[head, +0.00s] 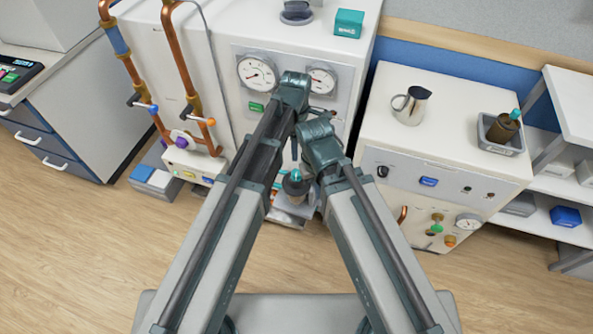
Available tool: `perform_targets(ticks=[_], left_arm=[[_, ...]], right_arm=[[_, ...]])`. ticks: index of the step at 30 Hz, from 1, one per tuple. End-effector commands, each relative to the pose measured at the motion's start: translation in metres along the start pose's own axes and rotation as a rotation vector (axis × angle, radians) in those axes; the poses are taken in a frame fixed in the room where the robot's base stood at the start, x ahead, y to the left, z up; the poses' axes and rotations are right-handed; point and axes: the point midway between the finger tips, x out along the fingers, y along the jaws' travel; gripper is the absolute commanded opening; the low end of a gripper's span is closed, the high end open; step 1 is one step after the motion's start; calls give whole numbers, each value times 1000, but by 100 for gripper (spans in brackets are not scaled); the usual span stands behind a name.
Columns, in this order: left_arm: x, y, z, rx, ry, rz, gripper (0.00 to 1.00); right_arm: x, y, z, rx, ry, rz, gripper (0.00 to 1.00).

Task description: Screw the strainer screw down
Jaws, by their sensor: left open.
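A dark, round fitting with a teal top (294,178), which looks like the strainer screw, stands low in front of the white cabinet, between my two forearms. The strainer body under it is partly hidden by my arms. My left gripper (295,150) points down just above the teal top, and only a thin part of it shows. It is open, and I cannot tell whether it touches the top. The right arm's wrist is beside it on the right, and its gripper is hidden.
The white cabinet (221,30) with two gauges stands close behind my arms. Copper pipes (180,60) run down its left side. A lower unit (440,110) at right carries a metal jug (412,106) and a grey tray (511,147) with a brown, teal-tipped part. The floor at left is clear.

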Motion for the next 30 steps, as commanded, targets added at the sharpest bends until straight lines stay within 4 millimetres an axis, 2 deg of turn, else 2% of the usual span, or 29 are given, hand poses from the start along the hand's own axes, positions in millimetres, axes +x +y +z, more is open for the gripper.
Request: perform_targets(ticks=[8,14,30], left_arm=[[3,0,1,-13,0,0,75],[16,0,1,-12,0,0,75],[89,0,1,-11,0,0,75]], right_arm=[[3,0,0,0,0,0,0],[16,-2,-1,0,0,0,0],[89,-8,-5,0,0,0,0]])
